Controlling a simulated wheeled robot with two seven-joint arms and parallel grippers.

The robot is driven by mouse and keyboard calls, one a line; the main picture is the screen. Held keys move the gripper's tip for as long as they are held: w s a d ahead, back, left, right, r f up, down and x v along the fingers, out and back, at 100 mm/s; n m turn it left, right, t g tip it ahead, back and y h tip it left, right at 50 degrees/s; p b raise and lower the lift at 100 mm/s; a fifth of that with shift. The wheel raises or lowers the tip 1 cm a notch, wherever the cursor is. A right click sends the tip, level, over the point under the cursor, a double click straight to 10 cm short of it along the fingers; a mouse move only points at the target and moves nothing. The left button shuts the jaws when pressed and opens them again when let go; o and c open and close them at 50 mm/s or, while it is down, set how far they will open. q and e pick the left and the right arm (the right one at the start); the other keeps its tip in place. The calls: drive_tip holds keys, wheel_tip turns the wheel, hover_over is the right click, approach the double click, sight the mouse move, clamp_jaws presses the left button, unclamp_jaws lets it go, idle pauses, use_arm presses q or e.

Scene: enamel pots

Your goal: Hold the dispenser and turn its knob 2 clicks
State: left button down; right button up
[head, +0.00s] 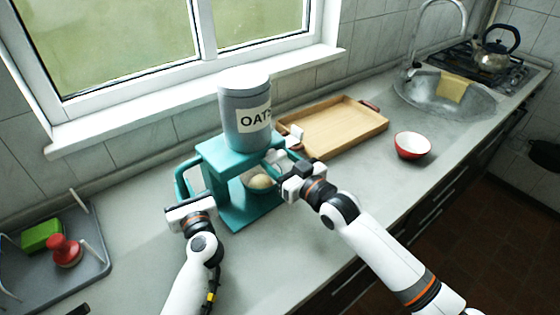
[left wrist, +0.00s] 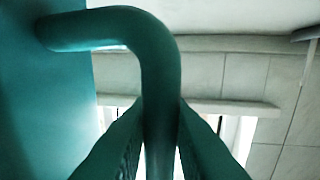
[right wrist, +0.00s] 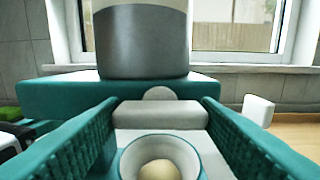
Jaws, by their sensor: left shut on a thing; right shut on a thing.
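The dispenser is a teal stand (head: 222,158) with a grey canister (head: 245,112) labelled OATS on top. My left gripper (head: 186,200) is shut on the teal side handle (head: 180,178); the left wrist view shows the handle's bent bar (left wrist: 160,80) between the fingers. My right gripper (head: 285,178) is at the dispenser's front. In the right wrist view its fingers are on both sides of the pale grey knob (right wrist: 160,115), shut on it. The knob lies level, with a small round piece behind its top.
A bowl (right wrist: 125,160) with a pale heap stands under the knob. A red bowl (head: 412,146) is further right. A grey tray (head: 92,265) holds a green sponge and red-handled item at left.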

drive_tip(key=shift+f, duration=0.1)
drive_tip(key=o, duration=1)
drive_tip(key=v, duration=1.2)
use_arm(q)
drive_tip(key=c, duration=1.3)
unclamp_jaws()
drive_tip(key=shift+o, duration=0.2)
